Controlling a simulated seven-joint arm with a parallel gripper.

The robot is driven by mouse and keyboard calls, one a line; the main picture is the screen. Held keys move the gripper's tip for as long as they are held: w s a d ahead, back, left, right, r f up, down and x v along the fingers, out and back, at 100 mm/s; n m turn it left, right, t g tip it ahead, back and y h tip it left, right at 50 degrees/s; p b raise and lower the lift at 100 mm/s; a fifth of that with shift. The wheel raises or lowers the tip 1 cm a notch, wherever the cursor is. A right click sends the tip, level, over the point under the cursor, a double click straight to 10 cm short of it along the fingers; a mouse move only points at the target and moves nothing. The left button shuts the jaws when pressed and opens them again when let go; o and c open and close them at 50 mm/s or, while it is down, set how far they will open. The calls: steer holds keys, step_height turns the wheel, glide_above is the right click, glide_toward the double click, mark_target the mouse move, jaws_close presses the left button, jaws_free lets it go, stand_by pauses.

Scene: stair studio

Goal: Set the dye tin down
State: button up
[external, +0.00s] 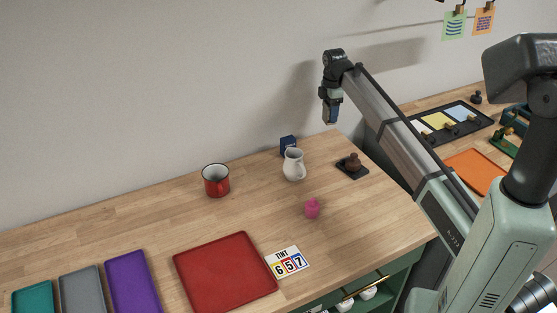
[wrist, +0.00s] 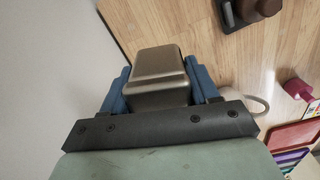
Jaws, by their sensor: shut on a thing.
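My gripper (external: 331,112) is raised above the far right part of the wooden table, near the wall. In the wrist view my gripper (wrist: 157,78) has its two blue fingers shut on the sides of a metal tin (wrist: 155,70), a dull brass-grey box with rounded edges. I take this as the dye tin. It is held up in the air, apart from the table. In the external view the tin is too small and hidden by the fingers to make out clearly.
Below stand a white jug (external: 293,166), a blue box (external: 288,145), a brown stamp on a dark base (external: 352,166), a red mug (external: 216,181) and a pink object (external: 312,208). A red tray (external: 218,294) and number card (external: 287,262) lie in front. The table's middle left is clear.

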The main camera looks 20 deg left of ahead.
steer(key=shift+d+n, duration=0.1)
steer(key=shift+n, duration=0.8)
steer(key=shift+f+n, duration=0.25)
steer(key=shift+n, duration=0.05)
steer(key=shift+f, duration=4.8)
steer(key=shift+f, duration=0.15)
steer(key=o, duration=1.1)
steer(key=shift+o, duration=0.2)
step_height(320, 180, up, 12)
steer(key=shift+r, duration=0.2)
